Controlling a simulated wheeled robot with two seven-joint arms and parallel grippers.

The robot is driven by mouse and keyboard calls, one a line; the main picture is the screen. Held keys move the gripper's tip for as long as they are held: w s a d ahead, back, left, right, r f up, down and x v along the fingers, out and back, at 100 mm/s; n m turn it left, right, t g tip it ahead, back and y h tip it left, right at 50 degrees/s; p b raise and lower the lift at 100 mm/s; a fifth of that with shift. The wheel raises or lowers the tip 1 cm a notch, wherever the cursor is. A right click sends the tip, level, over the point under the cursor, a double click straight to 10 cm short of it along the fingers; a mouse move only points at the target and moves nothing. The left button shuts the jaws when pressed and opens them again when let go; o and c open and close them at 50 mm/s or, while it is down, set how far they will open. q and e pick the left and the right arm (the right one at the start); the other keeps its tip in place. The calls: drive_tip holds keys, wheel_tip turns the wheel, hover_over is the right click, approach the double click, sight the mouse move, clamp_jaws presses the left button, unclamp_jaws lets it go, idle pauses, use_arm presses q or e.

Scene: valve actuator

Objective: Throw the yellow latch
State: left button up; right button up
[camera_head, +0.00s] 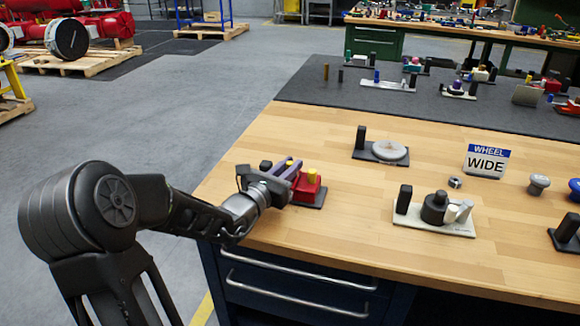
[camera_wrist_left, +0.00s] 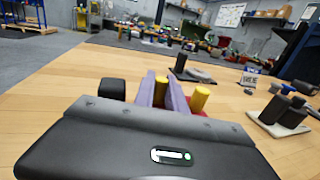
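A red block (camera_head: 306,190) with yellow pegs stands on a dark base plate near the table's left edge. My left gripper (camera_head: 287,168) reaches it from the left with its purple fingers close together. In the left wrist view, one yellow peg, the yellow latch (camera_wrist_left: 161,91), stands between the fingers and fills most of their narrow gap. A second yellow peg (camera_wrist_left: 199,98) stands just right of the fingers. Its top also shows in the head view (camera_head: 312,173). The fingers hide the latch's lower part and much of the block. My right gripper is not in view.
A black cylinder (camera_wrist_left: 112,89) stands left of the fingers. Behind is a plate with a grey disc (camera_head: 390,151); to the right are a cream plate with cylinders (camera_head: 434,227) and a "WHEEL WIDE" sign (camera_head: 486,162).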

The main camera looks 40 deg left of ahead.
use_arm(q)
clamp_jaws()
idle(1.0)
drive_tip(key=shift+a, duration=0.15)
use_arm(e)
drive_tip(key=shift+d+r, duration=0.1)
